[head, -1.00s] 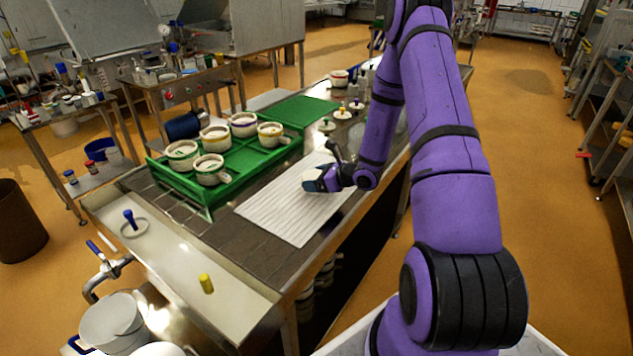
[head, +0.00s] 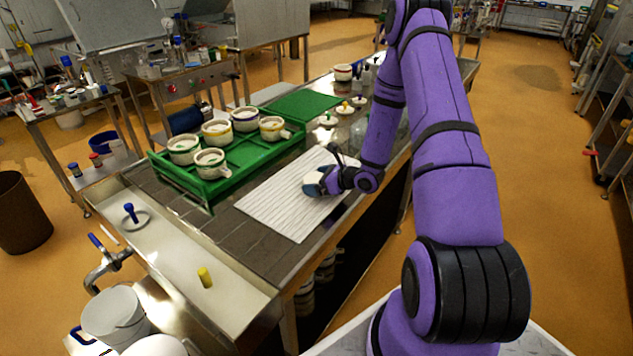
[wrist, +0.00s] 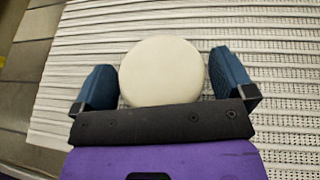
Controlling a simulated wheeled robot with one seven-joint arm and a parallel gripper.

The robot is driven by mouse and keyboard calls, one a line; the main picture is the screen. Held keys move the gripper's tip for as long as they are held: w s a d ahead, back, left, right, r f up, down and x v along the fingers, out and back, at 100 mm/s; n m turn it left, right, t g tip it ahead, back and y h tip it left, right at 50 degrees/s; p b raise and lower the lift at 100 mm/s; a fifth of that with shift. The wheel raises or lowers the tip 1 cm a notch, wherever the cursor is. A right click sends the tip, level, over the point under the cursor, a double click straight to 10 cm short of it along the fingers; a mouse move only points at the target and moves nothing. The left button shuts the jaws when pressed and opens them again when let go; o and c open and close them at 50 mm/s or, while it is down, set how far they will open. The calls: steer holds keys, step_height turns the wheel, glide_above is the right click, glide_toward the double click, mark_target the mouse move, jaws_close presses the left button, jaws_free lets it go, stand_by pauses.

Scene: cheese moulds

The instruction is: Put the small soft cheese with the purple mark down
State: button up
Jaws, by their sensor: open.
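The small soft cheese (wrist: 160,70) is a plain, creamy-white disc in the wrist view. It appears to lie flat on the white ribbed mat (wrist: 285,60). No purple mark shows on the part I see. My gripper (wrist: 162,60) is open, with one dark blue finger on each side of the cheese. The right finger stands slightly apart from it; the left is very close, and I cannot tell if it touches. The cheese's near edge is hidden by the gripper's black bar. In the head view my gripper (head: 320,184) is low over the mat (head: 285,212).
A green tray (head: 208,200) with several white moulds (head: 211,163) stands left of the mat. Behind it is an empty green mat (head: 303,105). Small knobbed lids (head: 344,108) stand at the back right. A yellow cylinder (head: 205,277) is on the front ledge. The mat's near part is clear.

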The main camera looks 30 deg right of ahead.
steer(key=v, duration=1)
steer(key=shift+s+d+r, duration=0.1)
steer(key=shift+s+d, duration=0.05)
steer(key=shift+s+d+r, duration=0.15)
steer(key=shift+s+r, duration=0.15)
steer(key=shift+s, duration=0.15)
steer(key=s+a+r+n+g+y, duration=0.1)
steer(key=s+a+r+n+g, duration=0.25)
steer(key=a+r+n, duration=0.65)
steer(key=s+a+r+n+g+y, duration=0.25)
steer(key=a+r+n+g, duration=0.45)
steer(key=r, duration=0.5)
steer(key=s+a+r+n+t+h, duration=0.2)
steer(key=s+r+n+h, duration=0.3)
steer(key=s, duration=0.4)
steer(key=s+a+r+n+t+h, duration=0.1)
steer(key=s+r+n+t+h, duration=0.1)
steer(key=s+r+n+h, duration=0.3)
steer(key=s+r+n, duration=0.3)
steer(key=s+r, duration=0.1)
steer(key=shift+s+a, duration=0.25)
steer(key=shift+a, duration=0.1)
